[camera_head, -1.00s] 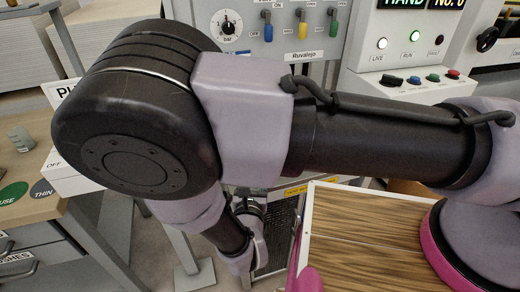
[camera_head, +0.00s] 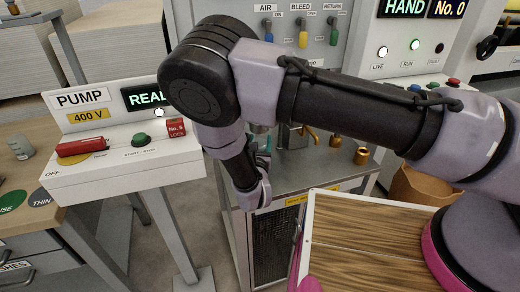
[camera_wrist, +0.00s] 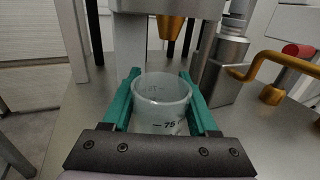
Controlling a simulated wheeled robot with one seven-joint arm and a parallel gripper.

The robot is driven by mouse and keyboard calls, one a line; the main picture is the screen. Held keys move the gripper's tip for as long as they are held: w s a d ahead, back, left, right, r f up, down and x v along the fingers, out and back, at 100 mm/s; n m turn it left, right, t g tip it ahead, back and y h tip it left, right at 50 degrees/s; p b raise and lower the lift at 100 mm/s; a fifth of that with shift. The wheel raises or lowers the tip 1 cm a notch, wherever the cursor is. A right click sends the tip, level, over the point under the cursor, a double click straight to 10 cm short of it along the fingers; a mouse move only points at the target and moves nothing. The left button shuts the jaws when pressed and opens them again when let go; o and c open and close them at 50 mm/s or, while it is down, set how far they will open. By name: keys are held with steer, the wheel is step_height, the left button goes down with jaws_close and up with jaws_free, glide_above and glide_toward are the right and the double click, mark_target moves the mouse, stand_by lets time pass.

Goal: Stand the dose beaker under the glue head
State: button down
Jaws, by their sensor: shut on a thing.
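The dose beaker (camera_wrist: 162,105) is a clear, whitish cup with dark scale marks and a "75" on its side. It is upright between the two green fingers of my gripper (camera_wrist: 161,98), which is shut on it. The glue head (camera_wrist: 170,26), with a brass cone nozzle, hangs just beyond the beaker in the wrist view. I cannot tell whether the beaker's base touches the steel table top. In the head view only a bit of green finger shows past my arm, and the beaker is hidden.
The steel table (camera_head: 300,182) carries a brass tap handle (camera_wrist: 285,68) and a grey metal cylinder (camera_wrist: 224,68) right of the beaker. A pump switch box (camera_head: 120,155) stands to the left. A wooden panel (camera_head: 365,245) lies in front, near my base.

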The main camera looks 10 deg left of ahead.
mark_target(260, 149)
steer(key=shift+f, duration=1.65)
steer(key=shift+f, duration=0.15)
steer(key=shift+c, duration=0.8)
jaws_free()
steer(key=shift+s, duration=0.15)
steer(key=s, duration=0.4)
steer(key=s+d, duration=0.1)
steer(key=s, duration=0.2)
steer(key=s+d, duration=0.1)
steer(key=s, duration=0.3)
steer(key=shift+s, duration=0.3)
